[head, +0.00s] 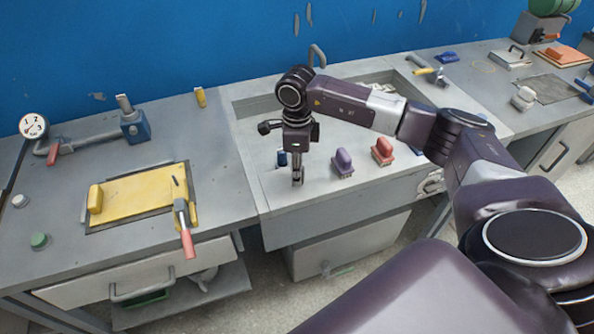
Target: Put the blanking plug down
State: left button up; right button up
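My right gripper (298,177) points straight down over the recessed grey tray (290,207) in the middle of the bench. Its fingers show as one narrow grey shape. I cannot tell whether they are shut or hold a small grey piece. I cannot make out the blanking plug for certain. A small blue piece (282,159) stands just left of the fingers, partly close behind them. A purple-handled block (343,162) and a red-handled block (382,151) stand to the right of the gripper. My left gripper is out of view.
On the left bench lie a yellow plate (140,194), a red-handled toggle clamp (183,222), a blue clamp (135,126), a dial (33,125) and a green button (40,241). The tray's front left is bare.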

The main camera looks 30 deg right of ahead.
jog(key=shift+o, duration=1.1)
jog(key=shift+r, duration=0.2)
jog(key=shift+w+r, duration=0.1)
jog(key=shift+r, duration=0.2)
notch_tip(320, 180, up, 11)
jog(key=b, duration=0.2)
jog(key=shift+r, duration=0.2)
